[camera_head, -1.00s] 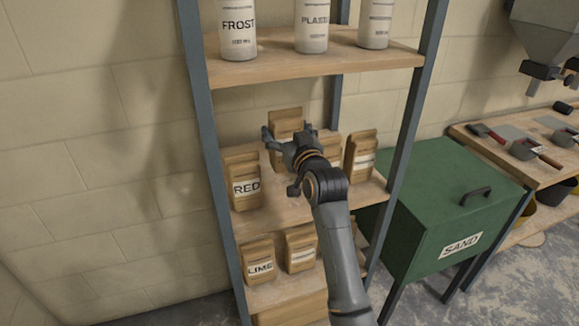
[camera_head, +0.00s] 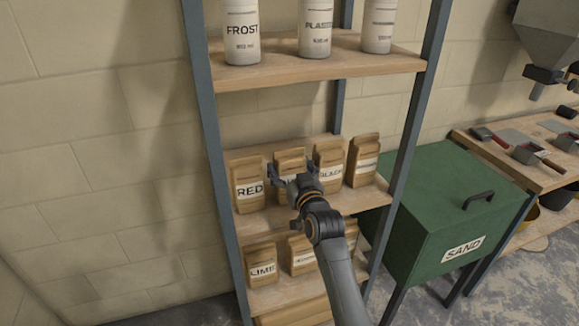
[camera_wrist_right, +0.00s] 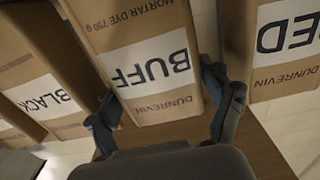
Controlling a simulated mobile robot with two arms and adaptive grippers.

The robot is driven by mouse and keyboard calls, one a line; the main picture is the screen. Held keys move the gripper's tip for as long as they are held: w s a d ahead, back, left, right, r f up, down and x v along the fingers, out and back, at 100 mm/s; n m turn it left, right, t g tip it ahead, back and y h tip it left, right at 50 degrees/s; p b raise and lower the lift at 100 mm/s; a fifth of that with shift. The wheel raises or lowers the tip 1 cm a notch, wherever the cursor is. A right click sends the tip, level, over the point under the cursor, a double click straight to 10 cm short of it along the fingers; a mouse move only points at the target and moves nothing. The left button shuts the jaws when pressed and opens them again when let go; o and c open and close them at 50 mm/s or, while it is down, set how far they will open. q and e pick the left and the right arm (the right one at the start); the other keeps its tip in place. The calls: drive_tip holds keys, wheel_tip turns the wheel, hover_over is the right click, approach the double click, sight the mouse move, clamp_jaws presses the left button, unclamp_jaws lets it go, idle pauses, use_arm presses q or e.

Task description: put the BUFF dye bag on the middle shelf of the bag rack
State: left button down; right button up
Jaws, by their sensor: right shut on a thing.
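The BUFF dye bag (camera_wrist_right: 150,68), a brown paper bag with a white label, fills the middle of the right wrist view, upside down there. My right gripper (camera_wrist_right: 168,108) is shut on it, one finger at each side. In the head view the bag (camera_head: 290,158) stands upright at the middle shelf (camera_head: 350,205) of the bag rack (camera_head: 203,130), between the RED and BLACK bags. My right gripper (camera_head: 290,176) hides most of its label there. Whether its base touches the shelf is hidden. My left gripper is not in view.
The RED bag (camera_head: 249,180) stands left of it, the BLACK bag (camera_head: 329,160) close on the right, another bag (camera_head: 364,158) beyond. White bottles (camera_head: 241,35) stand on the top shelf, LIME (camera_head: 261,262) and other bags below. A green SAND bin (camera_head: 430,200) stands right of the rack.

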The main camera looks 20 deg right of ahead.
drive_tip(key=shift+r, duration=0.15)
drive_tip(key=o, duration=1.5)
drive_tip(key=shift+f, duration=0.2)
drive_tip(key=shift+s, duration=0.1)
drive_tip(key=shift+r, duration=0.1)
drive_tip(key=s+b, duration=0.1)
drive_tip(key=s, duration=1.1)
drive_tip(key=shift+d, duration=0.15)
